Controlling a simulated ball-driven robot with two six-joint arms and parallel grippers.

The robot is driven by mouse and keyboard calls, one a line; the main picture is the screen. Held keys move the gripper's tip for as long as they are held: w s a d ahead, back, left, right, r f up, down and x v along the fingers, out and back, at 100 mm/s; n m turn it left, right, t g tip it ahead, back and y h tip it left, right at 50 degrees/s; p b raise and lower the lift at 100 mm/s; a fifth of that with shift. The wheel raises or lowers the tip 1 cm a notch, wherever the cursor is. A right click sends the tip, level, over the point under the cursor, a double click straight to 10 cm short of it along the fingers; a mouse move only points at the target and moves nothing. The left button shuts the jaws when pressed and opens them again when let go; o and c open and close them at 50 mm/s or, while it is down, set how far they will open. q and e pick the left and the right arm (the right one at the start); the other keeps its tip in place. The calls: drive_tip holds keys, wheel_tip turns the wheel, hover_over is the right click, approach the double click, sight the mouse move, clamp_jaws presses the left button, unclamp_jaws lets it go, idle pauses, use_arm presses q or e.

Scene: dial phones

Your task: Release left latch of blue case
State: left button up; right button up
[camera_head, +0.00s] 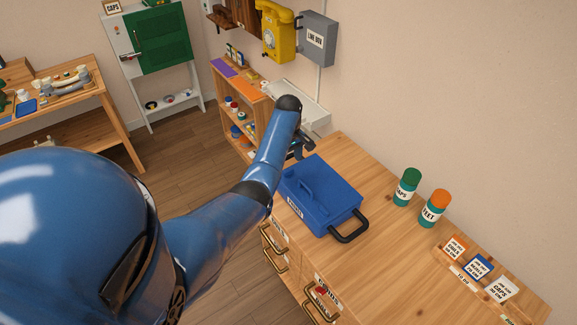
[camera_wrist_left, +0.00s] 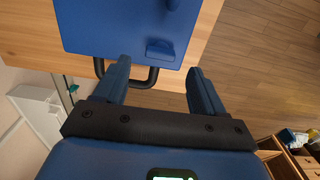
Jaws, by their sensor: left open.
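The blue case (camera_head: 322,195) lies shut on the wooden counter, with a raised blue bar on its lid and a black handle (camera_head: 349,226) at its near right end. My left gripper (camera_head: 304,148) is at the case's far end. In the left wrist view the case (camera_wrist_left: 100,25) fills the top, with a small raised blue block, apparently a latch (camera_wrist_left: 160,48), near its edge. A black loop (camera_wrist_left: 145,80) sticks out from that edge. My left gripper (camera_wrist_left: 160,72) is open and empty, its fingers on either side of the latch's line, short of it. The right gripper is out of view.
Two teal jars with green (camera_head: 407,187) and orange (camera_head: 434,208) lids stand right of the case. A wooden rack of labelled cards (camera_head: 476,270) lies farther right. Drawers with brass handles (camera_head: 274,262) are below the counter edge. Counter between case and jars is clear.

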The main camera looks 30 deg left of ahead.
sight(289, 170)
use_arm(q)
wheel_tip(289, 170, up, 6)
drive_tip(key=shift+b, duration=0.4)
drive_tip(key=shift+r, duration=0.1)
idle(0.4)
